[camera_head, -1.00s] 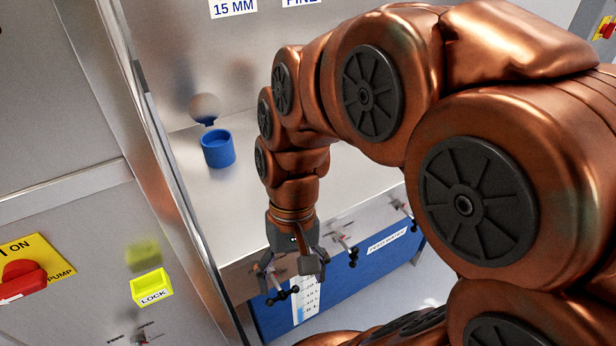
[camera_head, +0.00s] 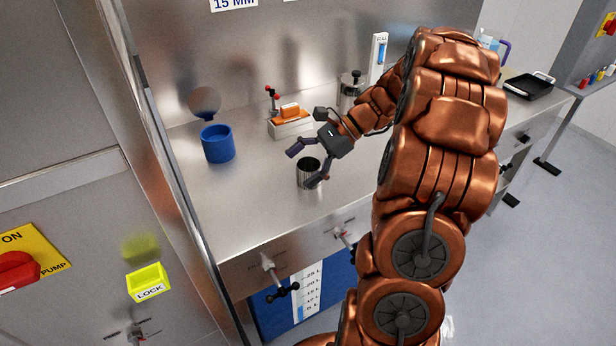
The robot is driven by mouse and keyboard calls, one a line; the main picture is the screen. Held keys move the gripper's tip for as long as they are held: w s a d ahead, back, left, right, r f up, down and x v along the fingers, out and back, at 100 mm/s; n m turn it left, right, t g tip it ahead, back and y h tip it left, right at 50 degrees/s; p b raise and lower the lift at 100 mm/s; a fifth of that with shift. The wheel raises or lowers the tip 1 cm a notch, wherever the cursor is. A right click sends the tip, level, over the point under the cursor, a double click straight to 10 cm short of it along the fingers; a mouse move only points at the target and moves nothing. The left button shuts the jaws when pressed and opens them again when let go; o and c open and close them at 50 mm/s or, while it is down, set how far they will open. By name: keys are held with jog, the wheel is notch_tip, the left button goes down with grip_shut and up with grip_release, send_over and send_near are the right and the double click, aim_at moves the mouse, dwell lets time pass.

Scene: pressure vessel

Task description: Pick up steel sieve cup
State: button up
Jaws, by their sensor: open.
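The steel sieve cup appears to be the small grey ribbed cup (camera_head: 308,174), standing upright on the steel counter near its front edge. My gripper (camera_head: 305,166) is open and empty, reaching in from the right.
A blue cup (camera_head: 218,146) stands to the left on the counter (camera_head: 240,195). An orange-topped block (camera_head: 290,121) with a red-knobbed lever stands behind. A steel canister (camera_head: 350,90) is behind my gripper. A black tray (camera_head: 529,86) lies at far right. Valve handles project below the counter's front edge.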

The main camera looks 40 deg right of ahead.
aim_at(310, 164)
jog(key=d+m+t, duration=0.1)
jog(key=d, duration=0.3)
jog(key=w+d+f+m+t, duration=0.1)
jog(key=d+m, duration=0.1)
jog(key=d, duration=0.2)
jog(key=d+f+m+t, duration=0.1)
jog(key=d+m+t, duration=0.1)
jog(key=d, duration=0.2)
jog(key=shift+w+f+y, duration=0.25)
jog(key=shift+w+y, duration=0.1)
jog(key=shift+y, duration=0.05)
jog(key=shift+f+p+x, duration=0.1)
jog(key=shift+p+x, duration=0.2)
jog(key=shift+x, duration=1.6)
jog(key=shift+f+p+x, duration=0.15)
jog(key=shift+p+x, duration=0.15)
jog(key=shift+x, duration=1.6)
jog(key=shift+s, duration=0.15)
jog(key=c, duration=1.3)
jog(key=shift+o, duration=0.2)
